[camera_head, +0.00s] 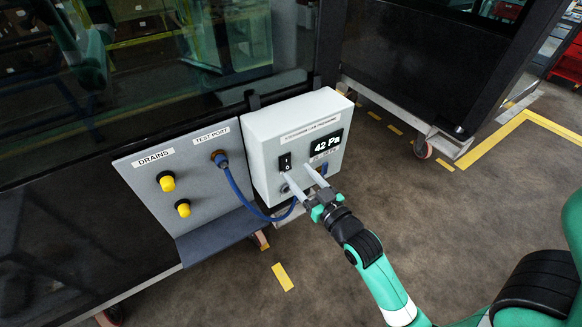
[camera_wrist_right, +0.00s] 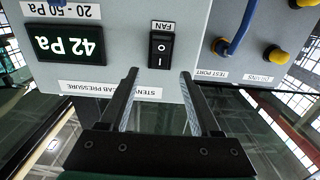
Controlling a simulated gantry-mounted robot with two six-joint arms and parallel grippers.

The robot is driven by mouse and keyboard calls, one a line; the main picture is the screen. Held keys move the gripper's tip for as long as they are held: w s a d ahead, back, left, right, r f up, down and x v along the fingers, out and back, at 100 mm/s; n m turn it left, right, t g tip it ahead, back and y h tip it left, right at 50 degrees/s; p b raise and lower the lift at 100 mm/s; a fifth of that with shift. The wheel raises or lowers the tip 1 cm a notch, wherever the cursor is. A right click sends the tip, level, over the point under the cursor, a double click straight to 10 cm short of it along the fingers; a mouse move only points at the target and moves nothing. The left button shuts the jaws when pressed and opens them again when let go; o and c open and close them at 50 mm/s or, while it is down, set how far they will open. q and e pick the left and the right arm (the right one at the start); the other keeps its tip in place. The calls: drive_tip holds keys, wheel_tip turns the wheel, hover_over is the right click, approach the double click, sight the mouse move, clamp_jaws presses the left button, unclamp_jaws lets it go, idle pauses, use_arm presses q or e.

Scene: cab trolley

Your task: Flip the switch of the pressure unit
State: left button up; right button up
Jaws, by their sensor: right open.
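The pressure unit (camera_head: 262,150) is a pale box on the dark cabinet, with a display (camera_head: 327,144) reading 42 Pa. Its black rocker switch (camera_head: 285,162), marked O and I, is on the left of the front face. It also shows in the right wrist view (camera_wrist_right: 160,48), upside down, under a FAN label. My right gripper (camera_head: 297,171) is open and empty in front of the unit. In the right wrist view its fingertips (camera_wrist_right: 158,73) are on either side of the switch's line, short of it in the picture. Whether they touch the face is unclear. My left gripper is not in view.
A grey panel (camera_head: 190,190) left of the unit carries two yellow drain knobs (camera_head: 166,183) and a test port (camera_head: 219,159). A blue hose (camera_head: 240,196) loops from the port to beneath the unit. The floor in front is open. Another dark cabinet on casters stands at the upper right.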

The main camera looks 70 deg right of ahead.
sight(286, 160)
drive_tip(key=x, duration=0.4)
drive_tip(key=shift+w+d+b, duration=0.25)
drive_tip(key=shift+w+b, duration=0.05)
clamp_jaws()
